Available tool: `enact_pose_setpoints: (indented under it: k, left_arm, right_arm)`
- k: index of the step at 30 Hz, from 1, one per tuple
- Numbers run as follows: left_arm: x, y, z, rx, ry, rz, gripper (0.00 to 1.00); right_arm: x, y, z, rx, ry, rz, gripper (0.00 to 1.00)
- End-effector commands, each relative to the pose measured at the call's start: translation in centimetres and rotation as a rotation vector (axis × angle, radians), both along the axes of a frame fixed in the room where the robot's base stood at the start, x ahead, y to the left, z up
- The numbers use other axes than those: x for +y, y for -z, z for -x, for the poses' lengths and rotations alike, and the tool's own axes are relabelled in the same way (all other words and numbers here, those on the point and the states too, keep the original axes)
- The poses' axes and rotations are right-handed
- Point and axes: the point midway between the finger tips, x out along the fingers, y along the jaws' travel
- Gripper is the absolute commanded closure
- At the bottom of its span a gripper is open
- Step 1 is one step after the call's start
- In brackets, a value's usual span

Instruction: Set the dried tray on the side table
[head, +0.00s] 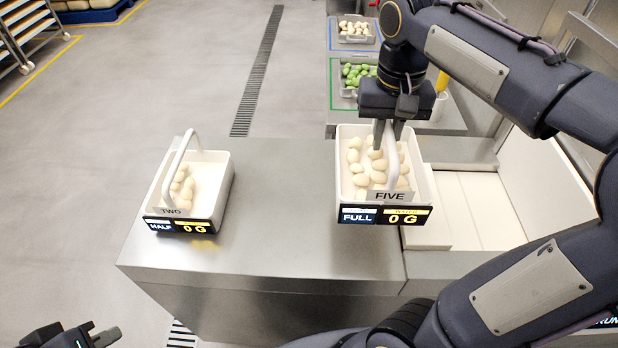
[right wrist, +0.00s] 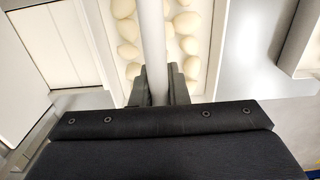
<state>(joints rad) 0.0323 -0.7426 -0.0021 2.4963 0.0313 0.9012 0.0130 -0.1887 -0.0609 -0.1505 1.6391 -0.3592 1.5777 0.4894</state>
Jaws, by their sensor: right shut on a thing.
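A white tray marked FIVE (head: 427,185), with a FULL and 0 G display on its front, holds several pale pasta pieces. My right gripper (head: 387,140) is shut on its upright handle from above. In the right wrist view, the handle (right wrist: 153,45) runs between the fingers (right wrist: 158,92). The tray is level, over the right part of the steel counter; I cannot tell whether it touches. A second tray, marked TWO and HALF (head: 222,180), stands on the counter's left with fewer pale pieces. My left gripper (head: 98,337) is at the bottom left, partly cut off, away from both trays.
The steel counter (head: 285,215) is clear between the trays. Behind it, a lower side table (head: 440,122) carries one tray in a blue outline (head: 355,40) and one with green pieces in a green outline (head: 347,90). White panels (head: 480,200) lie right; racks (head: 25,40) stand far left.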

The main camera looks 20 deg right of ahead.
Motion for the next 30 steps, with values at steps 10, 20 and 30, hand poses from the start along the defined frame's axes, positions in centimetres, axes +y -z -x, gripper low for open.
enact_pose_setpoints:
  k: [10, 20, 30]
  left_arm:
    - [0.0, -0.8, 0.0, 0.000, 0.000, 0.000, 1.00]
    - [0.0, -1.1, 0.0, 0.000, 0.000, 0.000, 1.00]
    - [0.0, -1.3, 0.0, 0.000, 0.000, 0.000, 1.00]
  right_arm:
    - [4.6, 2.6, -4.2, 0.001, -0.006, 0.000, 1.00]
    - [8.1, 7.1, -7.6, 0.001, -0.003, 0.000, 1.00]
    - [9.6, 9.6, -9.0, 0.000, -0.002, 0.000, 1.00]
